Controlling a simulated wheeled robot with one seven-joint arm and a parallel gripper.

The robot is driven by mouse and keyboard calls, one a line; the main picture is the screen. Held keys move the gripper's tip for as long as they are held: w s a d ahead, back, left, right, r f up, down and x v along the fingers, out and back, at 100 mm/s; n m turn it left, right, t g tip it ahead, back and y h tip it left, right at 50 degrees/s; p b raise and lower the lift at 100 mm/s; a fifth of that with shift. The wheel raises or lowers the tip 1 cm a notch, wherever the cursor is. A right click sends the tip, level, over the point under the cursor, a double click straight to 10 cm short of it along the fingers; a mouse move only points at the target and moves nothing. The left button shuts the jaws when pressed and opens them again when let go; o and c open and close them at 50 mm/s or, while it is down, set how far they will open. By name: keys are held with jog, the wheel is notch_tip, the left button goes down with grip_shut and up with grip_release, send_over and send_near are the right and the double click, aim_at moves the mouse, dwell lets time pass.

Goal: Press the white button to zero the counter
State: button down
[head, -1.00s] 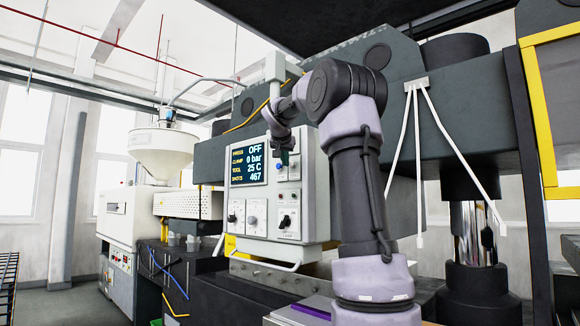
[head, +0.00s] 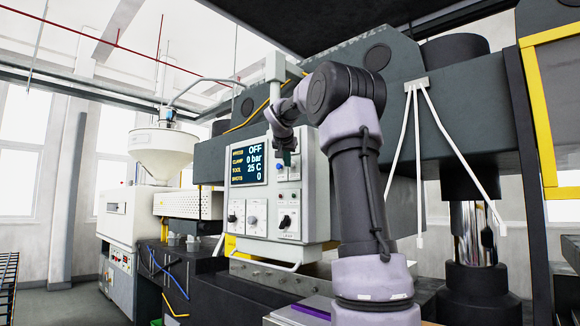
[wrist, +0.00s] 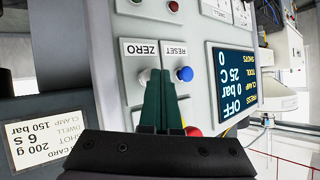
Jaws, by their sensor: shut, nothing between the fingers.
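The white control panel (head: 311,200) stands behind my arm in the head view. Its display (head: 249,167) reads press OFF, clamp 0 bar, tool 25 C, shots 0. In the wrist view the picture is upside down; the display (wrist: 231,86) also shows shots 0. The ZERO label (wrist: 146,51) is beside the RESET label (wrist: 176,51), which has a blue button (wrist: 184,74). My gripper (wrist: 159,75) is shut and empty, its green fingertips at the panel by the ZERO label. They hide most of the white button, so contact cannot be told.
A red button (wrist: 193,131) sits on the panel close to my fingers. Rotary knobs (head: 285,222) are lower on the panel. A card (wrist: 42,130) reading 200 g, 6 s and 150 bar is at the left of the wrist view. A handrail (head: 262,262) runs below the panel.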

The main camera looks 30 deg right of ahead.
jog(key=shift+s+a, duration=0.35)
jog(key=shift+a, duration=0.45)
jog(key=shift+a, duration=0.15)
jog(key=a, duration=0.1)
jog(key=s+a, duration=0.1)
jog(key=a, duration=0.2)
jog(key=shift+s+a, duration=0.25)
jog(key=shift+s, duration=0.1)
dwell(0.6)
